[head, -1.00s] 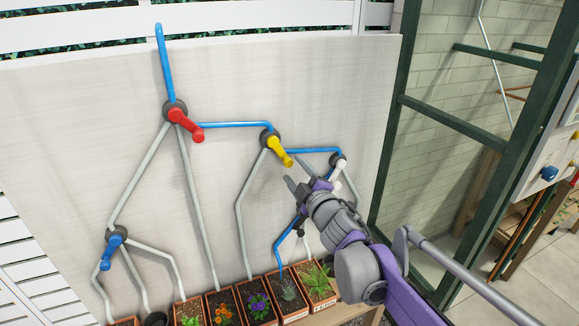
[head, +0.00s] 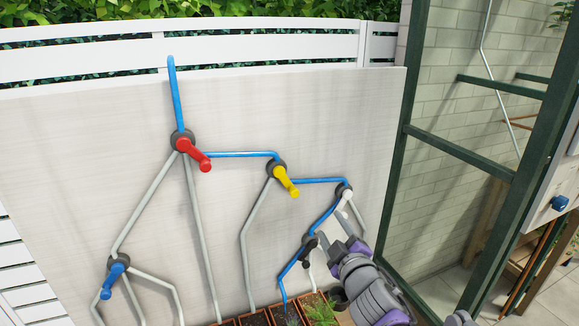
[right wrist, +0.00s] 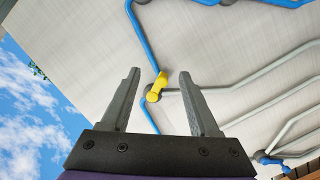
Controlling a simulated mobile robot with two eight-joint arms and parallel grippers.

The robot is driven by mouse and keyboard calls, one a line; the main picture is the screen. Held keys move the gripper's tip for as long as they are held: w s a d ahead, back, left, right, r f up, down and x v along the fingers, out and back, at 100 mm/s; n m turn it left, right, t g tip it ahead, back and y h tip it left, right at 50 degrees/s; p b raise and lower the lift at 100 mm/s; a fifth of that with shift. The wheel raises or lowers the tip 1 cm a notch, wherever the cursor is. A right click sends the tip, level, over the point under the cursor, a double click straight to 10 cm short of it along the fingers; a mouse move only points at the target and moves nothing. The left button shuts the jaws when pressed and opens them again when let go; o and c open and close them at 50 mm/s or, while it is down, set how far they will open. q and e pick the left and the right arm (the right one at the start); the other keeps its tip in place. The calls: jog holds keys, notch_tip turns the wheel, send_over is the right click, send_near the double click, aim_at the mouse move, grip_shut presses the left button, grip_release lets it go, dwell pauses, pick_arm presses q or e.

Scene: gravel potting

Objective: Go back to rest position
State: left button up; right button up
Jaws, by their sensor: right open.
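My right gripper (head: 340,236) is open and empty at the lower right of the wall panel, in front of the pipes below the white-handled valve (head: 345,194). A black-handled valve (head: 309,243) lies just left of its fingertips. In the right wrist view its two fingers (right wrist: 160,76) stand apart with nothing between them touching; the yellow valve handle (right wrist: 157,88) shows beyond the gap. The yellow handle (head: 286,181), red handle (head: 197,156) and blue handle (head: 114,281) are all apart from the gripper. My left gripper is out of view.
The pale panel (head: 110,150) carries blue and grey pipes. Several planters, one with a green plant (head: 320,310), stand along the bottom, partly cut off. A dark green frame (head: 392,190) stands right of the panel, beside my right arm.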

jog(key=s+d+f+m+g+h+p, duration=0.1)
jog(key=s+d+f+m+g+h, duration=0.2)
jog(key=s+f, duration=0.35)
jog(key=s+d+f+m+g+h, duration=0.2)
jog(key=s+d+f+m+g, duration=0.1)
jog(key=s+d+f+m, duration=0.3)
jog(key=s+a+f+m+g+y, duration=0.1)
jog(key=s+f, duration=0.3)
jog(key=s, duration=0.4)
jog(key=s+a+f+m+g+y+p, duration=0.1)
jog(key=s+a+f+g, duration=0.2)
jog(key=s, duration=0.4)
notch_tip(320, 180, down, 3)
jog(key=shift+s+a+r+m+g+y, duration=0.2)
jog(key=shift+s+a+m+g+y, duration=0.15)
jog(key=shift+g, duration=0.35)
jog(key=shift+d, duration=0.15)
